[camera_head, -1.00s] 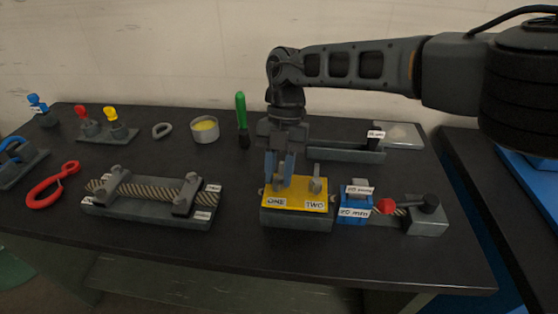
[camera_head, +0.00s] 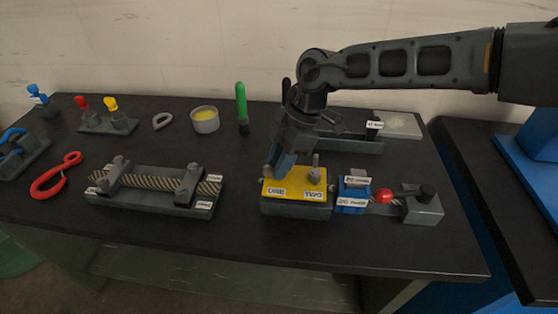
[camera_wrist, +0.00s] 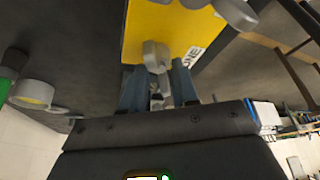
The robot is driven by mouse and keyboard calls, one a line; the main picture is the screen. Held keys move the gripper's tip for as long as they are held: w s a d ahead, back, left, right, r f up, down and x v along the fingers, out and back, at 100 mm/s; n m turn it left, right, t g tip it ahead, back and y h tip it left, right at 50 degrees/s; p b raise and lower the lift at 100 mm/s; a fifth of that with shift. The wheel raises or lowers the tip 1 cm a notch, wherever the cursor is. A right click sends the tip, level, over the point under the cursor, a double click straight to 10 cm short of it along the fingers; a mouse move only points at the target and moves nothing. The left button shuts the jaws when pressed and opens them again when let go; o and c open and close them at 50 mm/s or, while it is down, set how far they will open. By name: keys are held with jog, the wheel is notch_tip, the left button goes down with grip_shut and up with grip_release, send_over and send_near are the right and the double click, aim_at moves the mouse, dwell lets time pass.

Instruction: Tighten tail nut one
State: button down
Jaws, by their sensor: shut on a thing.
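A yellow block (camera_head: 294,186) on a dark base has labels ONE and TWO along its front. My gripper (camera_head: 276,166) is at the block's left part, behind the ONE label, tilted with its wrist leaning right. In the wrist view my gripper (camera_wrist: 158,92) has its two blue-grey fingers close together around the grey tail nut one (camera_wrist: 155,56), beside the end of the label. In the head view this nut is mostly hidden by the fingers. The grey nut at TWO (camera_head: 315,171) stands free on the right part; a grey piece also shows in the wrist view (camera_wrist: 236,12).
A blue block (camera_head: 354,197) with labels and a red ball (camera_head: 384,196) stand right of the yellow block. A rope clamp fixture (camera_head: 150,190) lies left. A green-handled tool (camera_head: 241,106) and a yellow-filled tin (camera_head: 205,120) stand behind. A grey tray (camera_head: 350,143) is behind the gripper.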

jog(key=m+t, duration=0.1)
jog(key=m, duration=0.1)
jog(key=m+t, duration=0.1)
jog(key=m, duration=0.2)
jog(key=shift+r+m+y, duration=0.1)
jog(key=shift+m+y, duration=0.2)
dwell(0.5)
jog(key=shift+a, duration=0.1)
jog(key=c, duration=1.2)
grip_release()
jog(key=b+v, duration=0.1)
jog(key=v, duration=0.6)
jog(key=shift+r+b, duration=0.3)
jog(key=shift+r, duration=0.1)
